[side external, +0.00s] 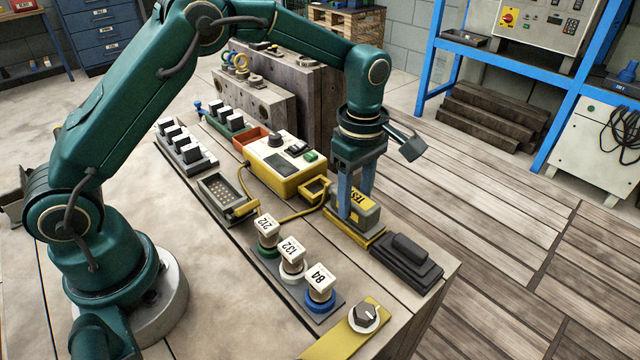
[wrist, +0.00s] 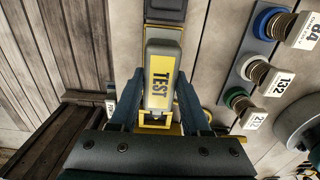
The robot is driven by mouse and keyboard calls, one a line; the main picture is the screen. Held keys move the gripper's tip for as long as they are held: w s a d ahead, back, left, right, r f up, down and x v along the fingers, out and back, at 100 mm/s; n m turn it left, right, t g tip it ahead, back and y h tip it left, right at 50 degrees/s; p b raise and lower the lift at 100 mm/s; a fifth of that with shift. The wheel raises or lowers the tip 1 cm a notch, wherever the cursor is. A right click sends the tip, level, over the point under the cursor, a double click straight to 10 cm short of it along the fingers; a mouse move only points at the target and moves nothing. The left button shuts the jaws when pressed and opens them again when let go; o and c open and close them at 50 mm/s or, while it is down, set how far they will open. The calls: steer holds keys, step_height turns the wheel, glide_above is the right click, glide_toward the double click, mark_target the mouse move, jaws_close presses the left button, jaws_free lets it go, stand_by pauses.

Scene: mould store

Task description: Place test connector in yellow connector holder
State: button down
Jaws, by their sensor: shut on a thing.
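The test connector (side external: 367,212) is a grey and yellow block marked TEST. It stands over a yellow base (side external: 372,241) near the table's right edge, and this base looks like the yellow holder. I cannot tell whether the connector touches it or sits fully in it. My gripper (side external: 356,203) points down with its blue fingers shut on the connector's sides. In the wrist view, the connector (wrist: 160,82) lies between the two fingers (wrist: 157,103), with its label showing. Most of the base is hidden there.
A yellow control box (side external: 285,172) with a yellow cable stands behind to the left. A dark stepped block (side external: 407,262) is close on the right. Numbered spools (side external: 292,258) and a knob on a yellow plate (side external: 364,317) stand in front.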

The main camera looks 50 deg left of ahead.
jaws_free()
stand_by(0.4)
steer(key=shift+r, duration=3.75)
